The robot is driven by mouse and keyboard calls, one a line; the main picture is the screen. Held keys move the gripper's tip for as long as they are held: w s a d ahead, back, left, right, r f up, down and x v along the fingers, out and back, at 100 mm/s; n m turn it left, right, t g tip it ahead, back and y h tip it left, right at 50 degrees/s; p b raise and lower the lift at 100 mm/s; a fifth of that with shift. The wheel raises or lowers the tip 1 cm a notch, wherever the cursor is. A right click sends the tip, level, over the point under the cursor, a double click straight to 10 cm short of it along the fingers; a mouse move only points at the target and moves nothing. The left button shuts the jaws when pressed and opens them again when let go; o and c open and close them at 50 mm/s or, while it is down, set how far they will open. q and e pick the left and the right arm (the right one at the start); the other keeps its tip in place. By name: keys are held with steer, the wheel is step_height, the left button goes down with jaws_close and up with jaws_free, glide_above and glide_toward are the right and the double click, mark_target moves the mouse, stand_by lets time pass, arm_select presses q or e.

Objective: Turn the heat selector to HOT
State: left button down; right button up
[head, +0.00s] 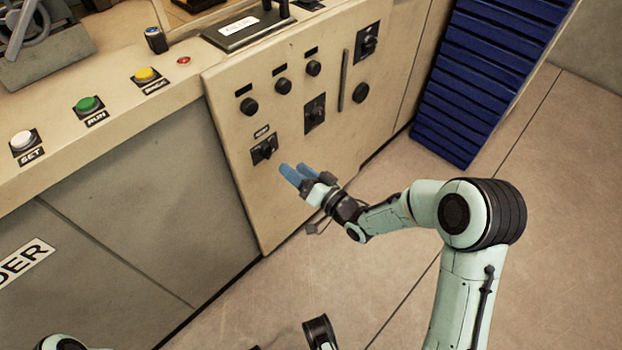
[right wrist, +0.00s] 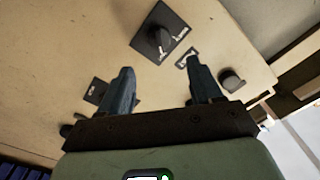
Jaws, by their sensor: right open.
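The selector nearest my right gripper, which I take to be the heat selector (head: 264,149), is a black knob on a square black plate low on the beige panel. A small label sits just above it; its text is too small to read. In the right wrist view the selector (right wrist: 161,34) appears at the top, with white markings on its plate; the exact pointer setting is unclear. My right gripper (head: 297,172) has blue fingers, is open and empty, and is just right of and below the selector, apart from it. In the wrist view its fingers (right wrist: 159,75) are spread below the knob.
The panel (head: 240,190) also carries round knobs (head: 248,106), another plated selector (head: 315,113) and a vertical slot (head: 342,80). White (head: 22,141), green (head: 89,104) and yellow (head: 146,75) buttons line the ledge. A blue ribbed stack (head: 480,90) stands right.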

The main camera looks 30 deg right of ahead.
arm_select(q)
steer(key=shift+w+d+r+t+p, duration=0.15)
steer(key=shift+w+r+t+p, duration=0.15)
steer(key=shift+w+r, duration=0.55)
arm_select(e)
steer(key=v, duration=0.5)
arm_select(q)
steer(key=shift+f, duration=0.1)
